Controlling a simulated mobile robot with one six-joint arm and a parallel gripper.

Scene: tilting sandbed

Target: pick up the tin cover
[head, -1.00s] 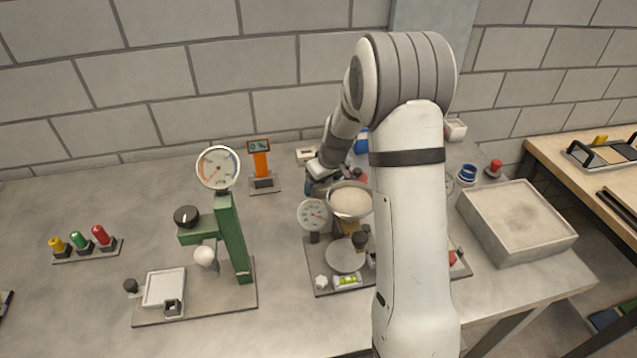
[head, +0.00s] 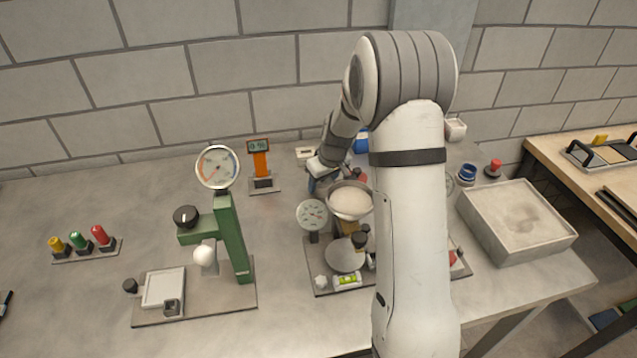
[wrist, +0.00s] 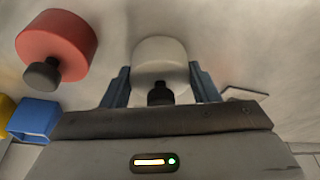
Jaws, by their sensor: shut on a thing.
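A pale, cream-coloured round piece with a dark knob (wrist: 160,58), which I take to be the tin cover, sits between the two blue fingers of my gripper (wrist: 160,84) in the wrist view. The fingers close on its two sides, and the dark knob points towards the palm. In the head view my gripper (head: 312,185) is behind the pan stand, at the back middle of the bench. The held piece cannot be made out clearly there. Whether it is clear of the bench I cannot tell.
A red round piece with a dark knob (wrist: 56,47) lies close at left in the wrist view, beside a blue open box (wrist: 34,120). In the head view a sand pan (head: 350,200), a dial gauge (head: 312,214) and an orange display post (head: 261,164) stand near my gripper.

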